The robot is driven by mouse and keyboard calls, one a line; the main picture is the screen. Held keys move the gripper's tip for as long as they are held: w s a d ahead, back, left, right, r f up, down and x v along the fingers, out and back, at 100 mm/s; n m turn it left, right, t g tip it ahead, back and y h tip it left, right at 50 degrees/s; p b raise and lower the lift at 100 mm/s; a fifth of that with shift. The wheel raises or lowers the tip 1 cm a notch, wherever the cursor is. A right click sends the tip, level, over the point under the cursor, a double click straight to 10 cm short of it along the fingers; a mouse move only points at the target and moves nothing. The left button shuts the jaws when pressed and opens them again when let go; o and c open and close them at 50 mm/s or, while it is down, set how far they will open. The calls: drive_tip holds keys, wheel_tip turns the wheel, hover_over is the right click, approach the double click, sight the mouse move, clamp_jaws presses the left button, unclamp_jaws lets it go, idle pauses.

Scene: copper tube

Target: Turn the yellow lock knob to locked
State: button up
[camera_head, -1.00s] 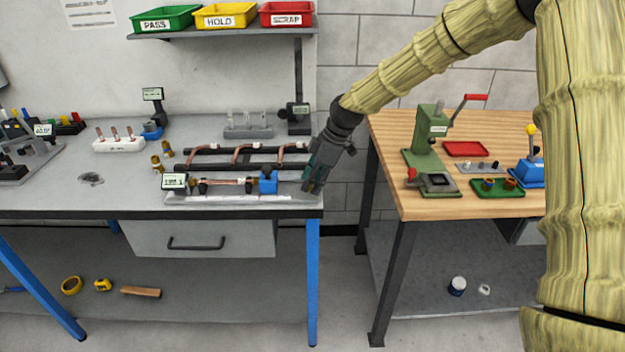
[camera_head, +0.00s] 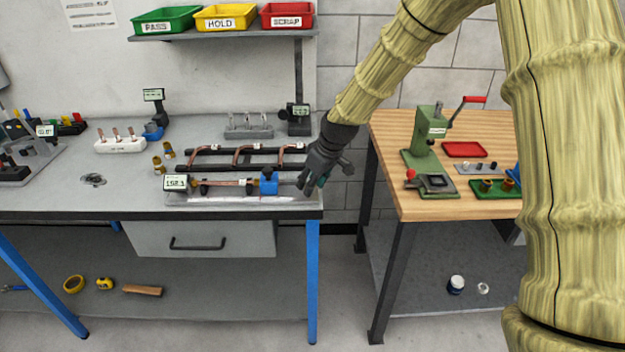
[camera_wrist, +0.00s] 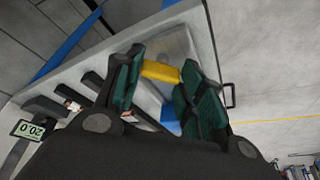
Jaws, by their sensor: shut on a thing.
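The yellow lock knob (camera_wrist: 161,72) shows in the wrist view as a short yellow bar between the teal finger pads of my gripper (camera_wrist: 162,62), with a pad against each end. My gripper is shut on it. In the head view my gripper (camera_head: 304,184) is at the right end of the tube fixture (camera_head: 240,199) and hides the knob. A blue block (camera_head: 269,182) sits on the fixture just left of my fingers. A copper tube (camera_head: 215,183) lies along the fixture, left of this block. Lock markings cannot be made out.
A black rack (camera_head: 245,166) with bent copper tubes stands just behind the fixture. A post with a small display (camera_head: 299,113) stands behind my gripper. The grey bench's right edge is close, with a gap before the wooden table (camera_head: 395,145).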

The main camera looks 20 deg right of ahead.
drive_tip(key=m+h+p, duration=0.1)
drive_tip(key=m, duration=0.1)
drive_tip(key=m+h, duration=0.1)
drive_tip(key=m, duration=0.2)
drive_tip(key=shift+a+r+t+p, duration=0.15)
drive_tip(key=shift+r+t+p, duration=0.05)
drive_tip(key=shift+t+p, duration=0.2)
drive_tip(key=shift+w+m+h+p, duration=0.1)
drive_tip(key=shift+m+h+p, duration=0.6)
drive_tip(key=shift+m, duration=1.4)
drive_tip(key=o, duration=1)
drive_tip(key=shift+f, duration=0.15)
drive_tip(key=v, duration=1.2)
drive_tip(key=shift+w+a, duration=0.1)
